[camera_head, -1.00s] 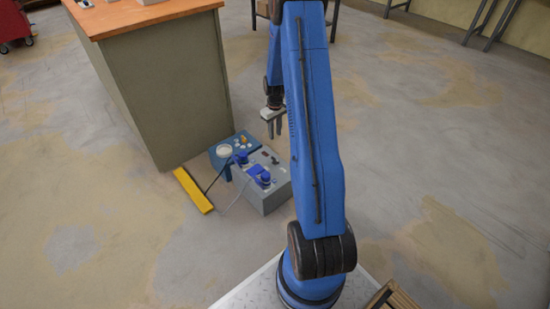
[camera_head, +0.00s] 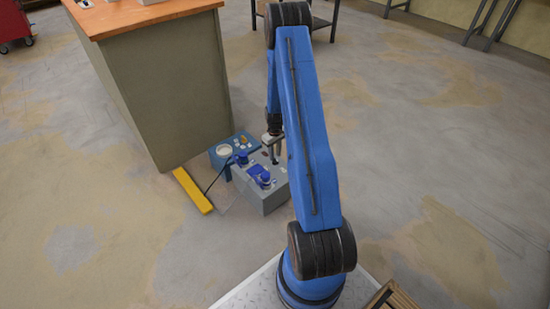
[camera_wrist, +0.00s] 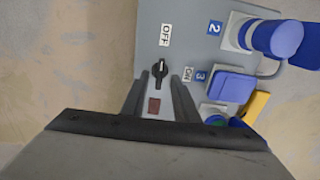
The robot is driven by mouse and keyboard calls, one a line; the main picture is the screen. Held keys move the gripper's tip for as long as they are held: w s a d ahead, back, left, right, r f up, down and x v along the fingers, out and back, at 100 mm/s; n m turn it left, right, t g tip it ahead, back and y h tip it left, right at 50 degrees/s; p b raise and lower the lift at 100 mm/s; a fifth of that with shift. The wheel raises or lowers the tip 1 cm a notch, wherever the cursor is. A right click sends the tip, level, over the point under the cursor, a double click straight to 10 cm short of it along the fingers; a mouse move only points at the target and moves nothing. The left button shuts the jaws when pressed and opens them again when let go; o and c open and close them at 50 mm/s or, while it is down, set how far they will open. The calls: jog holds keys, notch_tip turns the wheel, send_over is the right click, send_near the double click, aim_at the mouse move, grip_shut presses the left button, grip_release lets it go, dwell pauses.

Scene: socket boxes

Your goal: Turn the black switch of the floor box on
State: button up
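The grey floor box (camera_head: 262,199) stands on the floor, with blue sockets on its top. In the wrist view its panel (camera_wrist: 185,55) carries a small black switch (camera_wrist: 160,70), an OFF label (camera_wrist: 165,35) and an ON label (camera_wrist: 188,74). The switch handle lies roughly in line with the OFF label. A dark red square (camera_wrist: 154,105) sits beside the switch. My gripper (camera_wrist: 160,76) is open, its two fingers on either side of the switch with a gap between them. I cannot tell whether they touch it. In the head view my gripper (camera_head: 274,160) is over the box's far right part.
A cabinet with an orange top (camera_head: 165,90) rises behind. Floor to the right is clear.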

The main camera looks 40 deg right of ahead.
aim_at(275, 160)
jog(key=shift+f, duration=1.3)
grip_shut()
